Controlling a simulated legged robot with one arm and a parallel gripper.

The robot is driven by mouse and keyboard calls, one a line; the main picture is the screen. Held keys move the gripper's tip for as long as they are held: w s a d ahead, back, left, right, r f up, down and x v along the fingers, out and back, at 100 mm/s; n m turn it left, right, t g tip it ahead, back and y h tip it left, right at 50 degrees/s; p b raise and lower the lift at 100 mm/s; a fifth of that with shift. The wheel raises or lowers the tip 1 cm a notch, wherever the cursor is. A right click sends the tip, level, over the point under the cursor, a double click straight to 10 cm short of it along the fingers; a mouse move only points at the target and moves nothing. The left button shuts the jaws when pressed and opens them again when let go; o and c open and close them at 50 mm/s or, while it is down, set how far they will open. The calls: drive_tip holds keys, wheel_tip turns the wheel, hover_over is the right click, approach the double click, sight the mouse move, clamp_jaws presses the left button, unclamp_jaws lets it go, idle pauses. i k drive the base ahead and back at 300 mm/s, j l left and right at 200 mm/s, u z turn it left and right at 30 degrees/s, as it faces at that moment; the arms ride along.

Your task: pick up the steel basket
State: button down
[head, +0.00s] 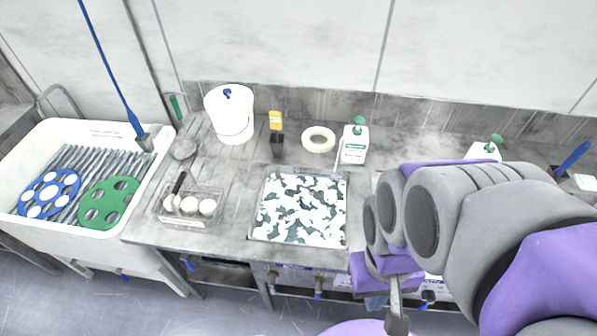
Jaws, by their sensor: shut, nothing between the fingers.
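The steel basket (188,219) is a small wire basket with a dark upright handle. It stands on the bench left of the middle, near the front edge, and holds several white round pieces. My gripper (397,322) shows at the bottom of the view, to the right of the basket and well apart from it. It is shut and empty. My grey and purple arm covers the right part of the bench.
A sunken basin with white foam (302,208) lies right of the basket. A white sink (28,150) with blue and green discs is at the left. A white bucket (230,118), a white ring (318,139) and a bottle (354,146) stand behind.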

sight(178, 219)
drive_tip(key=u, duration=1.25)
drive_tip(key=z, duration=1)
drive_tip(key=i+j, duration=0.1)
drive_tip(key=j, duration=0.6)
drive_tip(key=i+j, duration=0.15)
drive_tip(key=j, duration=0.15)
